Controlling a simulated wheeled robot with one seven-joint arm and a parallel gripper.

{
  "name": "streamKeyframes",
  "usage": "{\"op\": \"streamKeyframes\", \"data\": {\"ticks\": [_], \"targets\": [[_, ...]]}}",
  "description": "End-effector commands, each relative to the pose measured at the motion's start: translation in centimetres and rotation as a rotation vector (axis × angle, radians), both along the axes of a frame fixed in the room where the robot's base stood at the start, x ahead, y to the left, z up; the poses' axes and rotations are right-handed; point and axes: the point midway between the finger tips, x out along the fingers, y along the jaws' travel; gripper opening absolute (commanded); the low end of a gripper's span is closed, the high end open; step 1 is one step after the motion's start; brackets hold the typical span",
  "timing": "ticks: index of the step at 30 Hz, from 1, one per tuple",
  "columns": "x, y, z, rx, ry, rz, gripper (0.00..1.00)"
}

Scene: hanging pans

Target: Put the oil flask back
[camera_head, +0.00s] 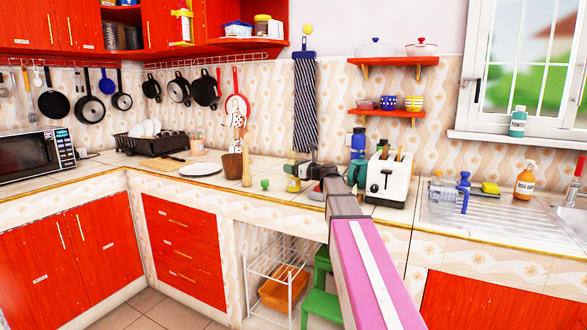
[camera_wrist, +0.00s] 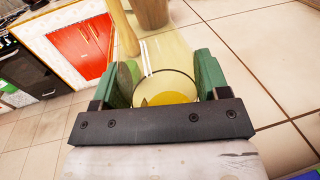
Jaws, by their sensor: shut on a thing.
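The oil flask (camera_head: 293,184) is a small clear vessel with yellow oil, at the counter's front edge in the head view. In the wrist view the flask (camera_wrist: 166,88) sits between the two green finger pads, its yellow oil low inside. My gripper (camera_wrist: 163,74) is shut on it. In the head view my gripper (camera_head: 303,171) is at the end of my outstretched arm, right at the flask. The flask's base is hard to make out, so I cannot tell whether it touches the counter.
A wooden mill (camera_head: 247,169) and a brown utensil pot (camera_head: 232,166) stand left of the flask, with a small green object (camera_head: 265,184) between. A white toaster (camera_head: 390,181) and blue bottles (camera_head: 358,145) are to the right. A white plate (camera_head: 200,169) lies farther left.

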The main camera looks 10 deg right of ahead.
Motion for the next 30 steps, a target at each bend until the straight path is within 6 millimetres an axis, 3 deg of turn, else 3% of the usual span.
{"op": "streamKeyframes", "data": {"ticks": [2, 3, 5, 17, 30], "targets": [[0.0, 0.0, -0.2, 0.000, 0.000, 0.000, 0.40], [0.0, 0.0, -0.2, 0.000, 0.000, 0.000, 0.78], [0.0, 0.0, -0.1, 0.000, 0.000, 0.000, 0.94], [-0.5, -0.4, 0.0, 0.000, 0.000, -0.001, 0.94], [-6.5, -5.8, 0.0, 0.000, 0.000, -0.002, 0.94]]}}
